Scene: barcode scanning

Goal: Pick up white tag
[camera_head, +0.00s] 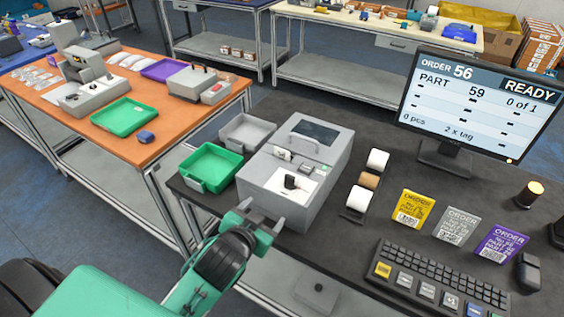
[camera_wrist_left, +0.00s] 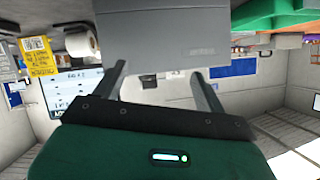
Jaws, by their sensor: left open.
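A grey box-shaped machine (camera_head: 310,205) stands at the left end of the dark table. A white tag-like patch (camera_head: 310,183) with a small black part beside it shows on the machine's near top face; I cannot tell whether it is a loose tag. My left gripper (camera_head: 262,214) is open and empty, just in front of the machine's near left side and below that patch. In the left wrist view the open fingers (camera_wrist_left: 160,78) point toward the grey machine (camera_wrist_left: 165,45), with nothing between them. My right gripper is not in view.
A green tray (camera_head: 209,165) and a grey tray (camera_head: 247,132) sit left of the machine. Rolls (camera_head: 369,181), yellow (camera_head: 413,209), grey (camera_head: 458,225) and purple (camera_head: 501,243) order cards, a keyboard (camera_head: 440,278) and a monitor (camera_head: 487,95) stand to the right. An orange-topped table (camera_head: 180,130) is at left.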

